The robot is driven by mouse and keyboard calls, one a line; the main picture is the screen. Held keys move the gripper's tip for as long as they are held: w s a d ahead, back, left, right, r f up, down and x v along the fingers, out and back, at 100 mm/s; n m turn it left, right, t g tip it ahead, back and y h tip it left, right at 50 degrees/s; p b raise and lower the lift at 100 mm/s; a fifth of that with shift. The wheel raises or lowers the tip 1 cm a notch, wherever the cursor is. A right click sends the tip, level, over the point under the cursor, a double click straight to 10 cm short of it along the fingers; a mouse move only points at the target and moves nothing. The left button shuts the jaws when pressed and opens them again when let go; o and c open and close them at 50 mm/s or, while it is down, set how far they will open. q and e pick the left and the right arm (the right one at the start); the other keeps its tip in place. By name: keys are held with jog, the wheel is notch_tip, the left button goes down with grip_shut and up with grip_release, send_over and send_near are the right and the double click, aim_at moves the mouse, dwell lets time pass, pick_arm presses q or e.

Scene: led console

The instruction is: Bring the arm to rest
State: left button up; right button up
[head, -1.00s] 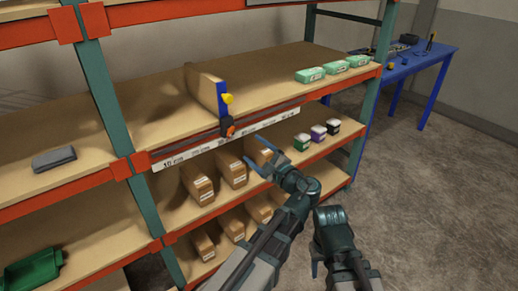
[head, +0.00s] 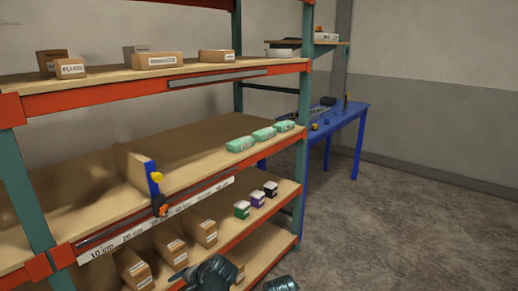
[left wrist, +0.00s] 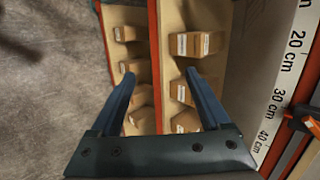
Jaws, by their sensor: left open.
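My left gripper (left wrist: 158,75) is open in the left wrist view, its two dark blue fingers spread with nothing held between them. It points toward the shelf with brown boxes (left wrist: 196,44). In the head view, part of my left gripper (head: 181,274) shows at the bottom edge, in front of the lower shelf boxes. Most of the left arm is cut off by the frame. Only a small dark piece of my right arm (head: 282,285) shows at the bottom; its gripper fingers are out of the picture.
The orange and teal rack (head: 22,195) fills the left side. A blue table (head: 347,118) stands behind. The grey floor (head: 400,230) is clear at right.

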pick_arm(q)
jog(key=s+d+f+n+g+h, duration=0.1)
jog(key=s+d+f+g+h, duration=0.15)
jog(key=s+d, duration=0.55)
jog(key=s+d+f+n+g+h, duration=0.15)
jog(key=s+d+f+h, duration=0.3)
jog(key=d, duration=0.65)
notch_tip(320, 180, up, 14)
jog(key=p, duration=1.3)
jog(key=shift+a+r+p, duration=0.25)
jog(key=shift+a+p, duration=0.05)
jog(key=shift+s+f, duration=0.1)
jog(key=c, duration=0.5)
jog(key=shift+a, duration=0.1)
jog(key=shift+c, duration=0.2)
jog(key=n+t+y+b, duration=0.7)
jog(key=t+y+b, duration=0.4)
jog(key=y+b, duration=0.2)
send_near(165, 211)
jog(key=x, duration=0.8)
